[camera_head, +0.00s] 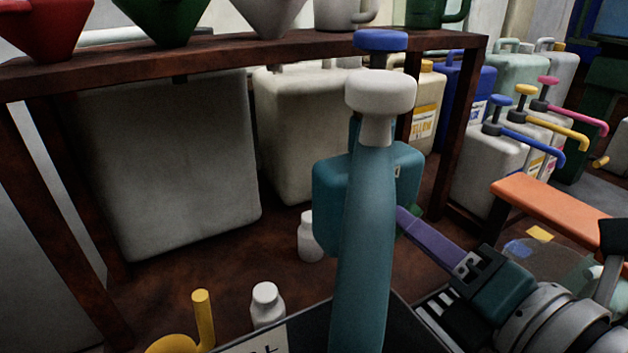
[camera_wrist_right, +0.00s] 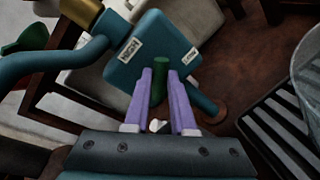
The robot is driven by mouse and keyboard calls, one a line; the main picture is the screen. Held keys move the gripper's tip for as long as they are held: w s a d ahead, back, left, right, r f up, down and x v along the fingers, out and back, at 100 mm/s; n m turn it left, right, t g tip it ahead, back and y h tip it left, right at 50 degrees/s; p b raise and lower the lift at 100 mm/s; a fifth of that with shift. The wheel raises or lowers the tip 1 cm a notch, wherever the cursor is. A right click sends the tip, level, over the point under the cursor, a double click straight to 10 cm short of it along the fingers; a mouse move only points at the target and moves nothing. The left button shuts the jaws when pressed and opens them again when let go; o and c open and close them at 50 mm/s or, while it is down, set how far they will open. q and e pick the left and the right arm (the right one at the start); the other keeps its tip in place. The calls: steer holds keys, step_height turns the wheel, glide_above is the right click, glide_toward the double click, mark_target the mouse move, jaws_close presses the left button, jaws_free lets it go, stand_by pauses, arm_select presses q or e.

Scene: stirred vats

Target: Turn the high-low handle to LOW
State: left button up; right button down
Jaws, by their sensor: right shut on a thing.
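The high-low control is a teal box (camera_head: 408,165) beside a thick teal pipe (camera_head: 362,250), which hides much of it in the head view. A green handle (camera_wrist_right: 160,72) sticks out of the box, pointing between the labels. My right gripper (camera_wrist_right: 160,85), with purple fingers, is shut on the green handle, one finger on each side. In the head view the right gripper (camera_head: 408,218) reaches the box from the lower right. My left gripper is not in view.
A dark wooden frame (camera_head: 240,52) carries funnels above grey containers. White bottles (camera_head: 268,303) and a yellow pipe (camera_head: 203,315) stand at lower left. An orange-topped bench (camera_head: 550,208) and jugs with pump handles are at right. A slatted dark grate lies right in the wrist view.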

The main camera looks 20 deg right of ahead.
steer(key=m+y, duration=0.1)
steer(key=m, duration=0.5)
steer(key=shift+d+f+y, duration=0.1)
steer(key=shift+d+y, duration=0.1)
steer(key=shift+y, duration=0.2)
stand_by(0.4)
steer(key=c, duration=0.8)
jaws_free()
steer(key=shift+o, duration=0.2)
